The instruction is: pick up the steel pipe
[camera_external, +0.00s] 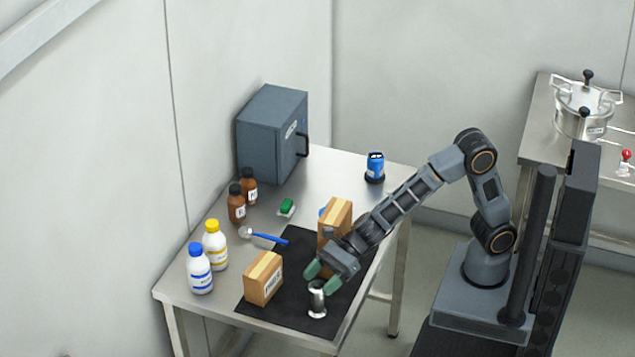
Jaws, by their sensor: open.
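The steel pipe (317,299) is a short, shiny cylinder with a wider rim. It stands upright on the black mat (290,319) near the table's front edge. My gripper (320,277) is open, with its green fingertips close above and behind the pipe in the picture. One fingertip is left of the pipe's top and the other is to its right. I cannot tell whether either finger touches the pipe. No object shows between the fingers apart from the pipe's top below them.
A cardboard box (263,279) stands left of the pipe, and another box (334,217) stands behind my gripper.

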